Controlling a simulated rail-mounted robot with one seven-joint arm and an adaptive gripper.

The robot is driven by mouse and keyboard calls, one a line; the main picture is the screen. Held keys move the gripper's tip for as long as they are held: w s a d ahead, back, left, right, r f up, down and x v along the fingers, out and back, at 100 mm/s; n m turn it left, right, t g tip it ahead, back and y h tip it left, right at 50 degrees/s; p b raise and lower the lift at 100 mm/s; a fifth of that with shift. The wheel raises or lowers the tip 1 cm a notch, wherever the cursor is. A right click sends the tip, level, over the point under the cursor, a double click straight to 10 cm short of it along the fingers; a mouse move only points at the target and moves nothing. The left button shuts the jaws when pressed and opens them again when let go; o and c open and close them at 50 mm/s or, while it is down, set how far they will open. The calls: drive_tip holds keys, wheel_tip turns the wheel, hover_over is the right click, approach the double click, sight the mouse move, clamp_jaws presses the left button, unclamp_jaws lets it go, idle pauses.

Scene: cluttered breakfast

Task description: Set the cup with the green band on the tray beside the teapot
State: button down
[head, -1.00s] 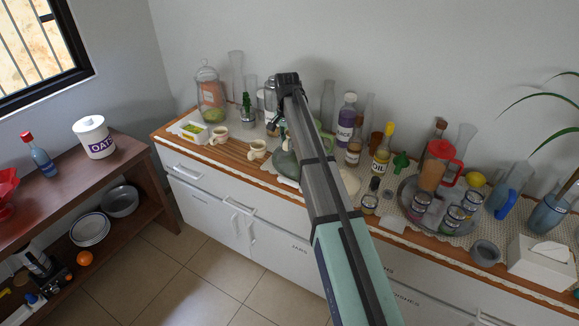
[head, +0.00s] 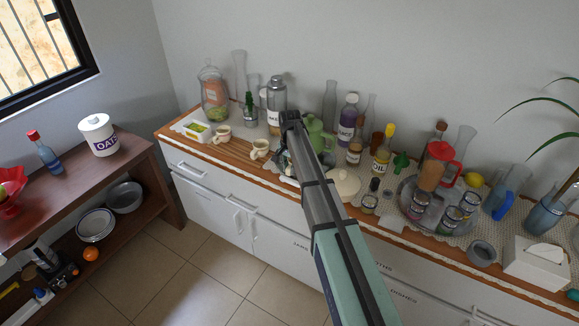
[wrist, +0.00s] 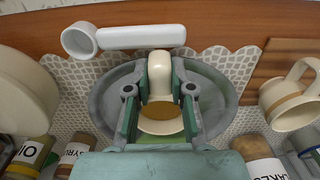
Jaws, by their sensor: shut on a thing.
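My gripper (wrist: 160,95) is shut on a cream cup (wrist: 160,127) with brown inside, seen from above between the fingers in the wrist view. I cannot make out its band for certain; some green shows below its rim. Under the cup and fingers is the grey oval tray (wrist: 222,92); whether the cup touches it I cannot tell. In the head view my arm hides the held cup and much of the tray (head: 281,157). The green teapot (head: 318,136) stands just right of my arm's end.
Two cream cups (head: 222,133) (head: 259,149) stand to the left. One with a tan band (wrist: 290,97) is close right in the wrist view. A white scoop-like object (wrist: 125,38) lies at the tray's front edge. A cream round dish (head: 343,184) and bottles crowd the right.

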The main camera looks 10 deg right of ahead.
drive_tip(key=c, duration=1)
unclamp_jaws()
wheel_tip(320, 180, up, 12)
drive_tip(key=b, duration=0.3)
drive_tip(key=shift+r+b, duration=0.1)
drive_tip(key=shift+b, duration=0.3)
